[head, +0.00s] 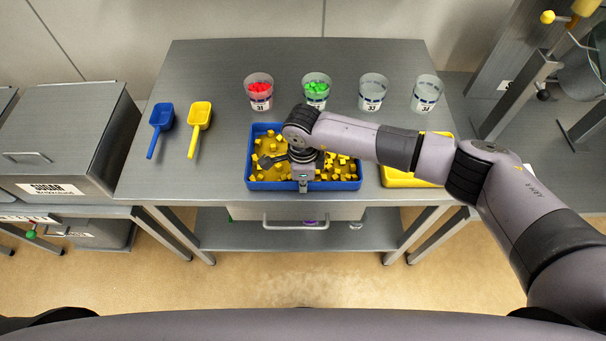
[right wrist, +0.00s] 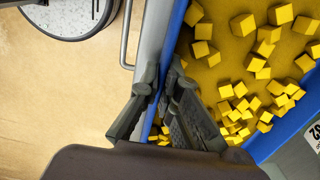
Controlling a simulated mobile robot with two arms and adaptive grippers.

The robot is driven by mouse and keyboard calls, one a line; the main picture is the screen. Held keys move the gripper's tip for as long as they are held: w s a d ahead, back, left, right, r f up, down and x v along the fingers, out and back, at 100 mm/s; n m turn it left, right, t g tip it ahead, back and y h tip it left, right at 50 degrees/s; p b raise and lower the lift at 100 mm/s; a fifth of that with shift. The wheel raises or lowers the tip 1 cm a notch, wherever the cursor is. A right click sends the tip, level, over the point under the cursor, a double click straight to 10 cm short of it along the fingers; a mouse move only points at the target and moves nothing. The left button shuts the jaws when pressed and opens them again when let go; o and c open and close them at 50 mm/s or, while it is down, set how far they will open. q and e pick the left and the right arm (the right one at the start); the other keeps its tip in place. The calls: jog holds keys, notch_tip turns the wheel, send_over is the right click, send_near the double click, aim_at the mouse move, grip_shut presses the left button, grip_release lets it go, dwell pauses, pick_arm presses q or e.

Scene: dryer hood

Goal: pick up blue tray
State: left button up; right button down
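The blue tray (head: 253,172) sits on the grey table and holds yellow powder and many yellow cubes. In the head view my right gripper (head: 303,183) points down at the middle of its front wall, and my right arm covers part of the tray's back right. In the right wrist view, the fingers of my right gripper (right wrist: 163,82) stand on either side of the blue tray's wall (right wrist: 177,30). Their tips are close together with the wall between them. The tray looks level on the table. My left gripper is not in view.
A yellow tray (head: 398,180) stands right of the blue one, partly behind my arm. Blue (head: 161,117) and yellow (head: 200,115) scoops lie at the left. Several cups, one with red pieces (head: 258,87), one with green (head: 316,86), line the back. A drawer handle (head: 308,226) projects below.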

notch_tip(320, 180, up, 25)
jog(key=b, duration=0.4)
jog(key=shift+f, duration=0.1)
